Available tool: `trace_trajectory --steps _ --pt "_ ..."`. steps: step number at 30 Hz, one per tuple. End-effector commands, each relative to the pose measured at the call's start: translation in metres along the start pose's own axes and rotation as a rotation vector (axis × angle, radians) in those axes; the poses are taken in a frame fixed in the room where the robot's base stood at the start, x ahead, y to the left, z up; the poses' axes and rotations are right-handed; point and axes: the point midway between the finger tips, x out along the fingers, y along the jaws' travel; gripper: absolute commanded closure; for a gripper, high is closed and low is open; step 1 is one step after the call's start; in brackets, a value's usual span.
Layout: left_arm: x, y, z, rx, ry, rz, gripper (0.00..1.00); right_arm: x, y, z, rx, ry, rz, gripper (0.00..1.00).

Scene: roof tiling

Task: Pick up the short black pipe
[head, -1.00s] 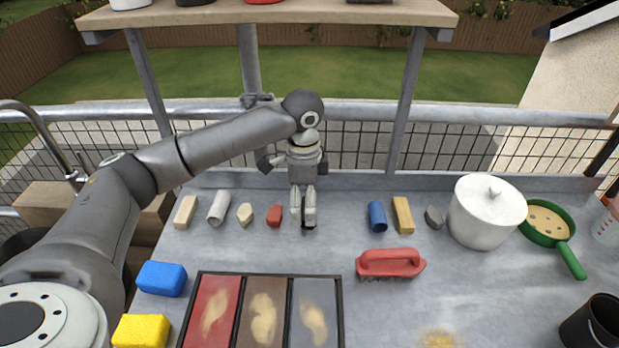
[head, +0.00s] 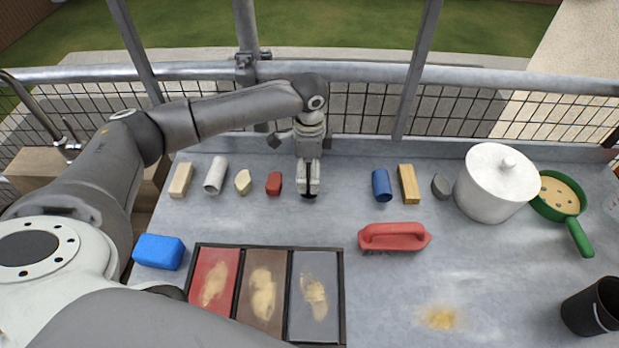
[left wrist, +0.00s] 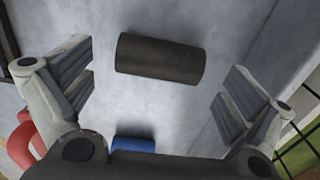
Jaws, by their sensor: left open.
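The short black pipe (left wrist: 160,58) lies on the grey worktop in the left wrist view, a dark cylinder with its long side across the picture. My left gripper (head: 308,190) is open and points down at the worktop in the head view. In the left wrist view its two fingers (left wrist: 155,95) stand wide apart, one on each side of the pipe, with clear gaps at both ends. In the head view the fingers hide most of the pipe. My right gripper does not show.
A red brush (head: 394,237) and a three-part tray (head: 343,290) lie nearer. A railing runs behind. The worktop between gripper and brush is clear.

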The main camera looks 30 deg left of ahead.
Motion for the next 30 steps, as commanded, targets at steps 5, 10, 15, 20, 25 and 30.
trace_trajectory --steps 5,10,15,20,25,30 --pt "0.022 0.000 0.000 -0.001 -0.002 0.000 0.00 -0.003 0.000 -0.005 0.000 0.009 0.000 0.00" --pt "0.027 0.000 -0.001 0.000 0.000 -0.002 0.00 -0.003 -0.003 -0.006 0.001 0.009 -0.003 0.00" --pt "0.027 0.000 -0.001 0.000 0.000 -0.001 0.06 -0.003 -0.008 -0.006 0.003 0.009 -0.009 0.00" --pt "0.027 0.000 -0.001 0.000 0.000 -0.001 0.27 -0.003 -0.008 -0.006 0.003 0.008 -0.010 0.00" --pt "0.026 0.000 -0.001 0.000 0.000 -0.001 0.43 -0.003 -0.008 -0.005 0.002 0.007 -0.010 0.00" --pt "0.026 0.000 -0.001 0.000 0.000 -0.001 0.43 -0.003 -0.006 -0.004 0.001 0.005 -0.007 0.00"
